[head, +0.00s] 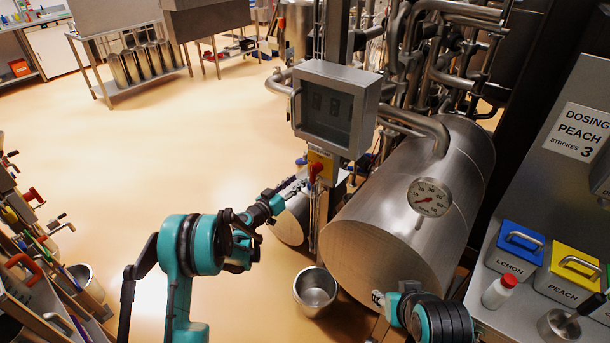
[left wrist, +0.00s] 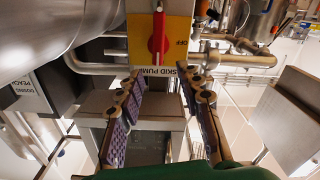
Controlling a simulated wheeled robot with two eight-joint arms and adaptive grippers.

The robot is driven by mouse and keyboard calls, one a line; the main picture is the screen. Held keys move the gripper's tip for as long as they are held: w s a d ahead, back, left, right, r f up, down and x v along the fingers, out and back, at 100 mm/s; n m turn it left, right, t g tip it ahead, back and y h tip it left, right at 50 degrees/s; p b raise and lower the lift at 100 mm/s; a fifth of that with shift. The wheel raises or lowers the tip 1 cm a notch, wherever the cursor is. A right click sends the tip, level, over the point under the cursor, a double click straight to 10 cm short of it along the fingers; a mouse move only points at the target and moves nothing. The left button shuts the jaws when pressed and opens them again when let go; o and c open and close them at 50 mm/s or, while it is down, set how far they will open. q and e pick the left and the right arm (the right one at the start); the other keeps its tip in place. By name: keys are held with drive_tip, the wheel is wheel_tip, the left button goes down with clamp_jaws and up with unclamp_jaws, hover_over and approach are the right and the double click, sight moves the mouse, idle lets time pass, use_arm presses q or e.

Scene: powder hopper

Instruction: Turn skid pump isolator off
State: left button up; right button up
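The skid pump isolator is a red rotary handle (head: 315,170) on a yellow plate (head: 323,160), on the post below a grey box. In the left wrist view the red handle (left wrist: 158,40) stands upright in the picture on the yellow plate (left wrist: 178,28), above a "SKID PUMP" label. A small word, seemingly "OFF", is right of the handle. My left gripper (head: 298,186) is just left of and below the isolator. In its wrist view, its fingers (left wrist: 164,86) are spread and empty, short of the handle. My right gripper (head: 378,297) is by the tank's lower end; its fingers are unclear.
A grey box (head: 336,108) with a window hangs above the isolator. A large steel tank (head: 390,225) with a dial gauge (head: 430,197) stands to the right. A steel bucket (head: 315,290) is on the floor below. Open floor (head: 150,130) lies to the left.

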use_arm(q)
drive_tip(key=v, duration=0.2)
drive_tip(key=shift+s+a, duration=0.2)
drive_tip(key=shift+s, duration=0.05)
